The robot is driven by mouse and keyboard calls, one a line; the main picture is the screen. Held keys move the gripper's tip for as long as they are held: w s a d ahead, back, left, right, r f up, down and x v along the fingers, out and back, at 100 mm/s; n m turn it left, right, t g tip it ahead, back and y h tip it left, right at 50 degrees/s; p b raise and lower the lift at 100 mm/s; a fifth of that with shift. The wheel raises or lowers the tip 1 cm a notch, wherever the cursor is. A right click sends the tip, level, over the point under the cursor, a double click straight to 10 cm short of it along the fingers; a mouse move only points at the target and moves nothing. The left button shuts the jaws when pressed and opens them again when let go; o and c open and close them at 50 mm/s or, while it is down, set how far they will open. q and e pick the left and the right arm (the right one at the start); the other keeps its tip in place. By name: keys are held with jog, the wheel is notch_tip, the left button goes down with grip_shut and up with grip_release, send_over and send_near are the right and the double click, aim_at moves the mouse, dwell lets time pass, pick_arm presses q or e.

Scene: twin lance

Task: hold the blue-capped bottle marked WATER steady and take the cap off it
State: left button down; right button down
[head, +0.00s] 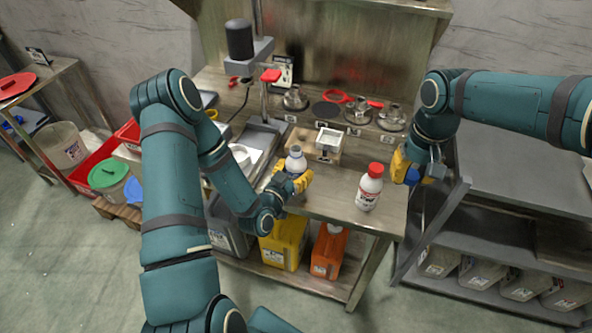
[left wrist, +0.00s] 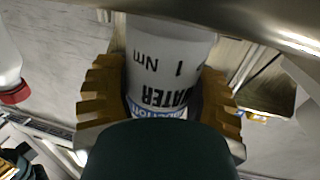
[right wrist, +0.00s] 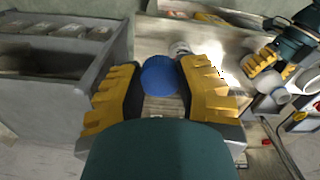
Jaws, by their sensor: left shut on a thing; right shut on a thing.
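The white WATER bottle (head: 295,163) is upright at the table's front edge with no cap on its neck. My left gripper (head: 290,181) is shut around its body; in the left wrist view the printed bottle (left wrist: 168,65) fills the space between the yellow fingers (left wrist: 165,100). The blue cap (head: 413,175) is in my right gripper (head: 408,170), to the right of the table and well apart from the bottle. In the right wrist view the round blue cap (right wrist: 160,75) sits between the yellow fingers (right wrist: 162,90).
A red-capped white bottle (head: 369,188) stands on the table between my grippers. A small box (head: 328,144), metal fixtures (head: 391,118) and a press stand (head: 264,100) are behind. A grey shelf unit (head: 510,165) is at the right. Canisters (head: 285,243) stand below the table.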

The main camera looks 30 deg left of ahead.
pick_arm(q)
jog(key=shift+c, duration=2.4)
grip_release()
jog(key=shift+f, duration=0.15)
jog(key=o, duration=0.3)
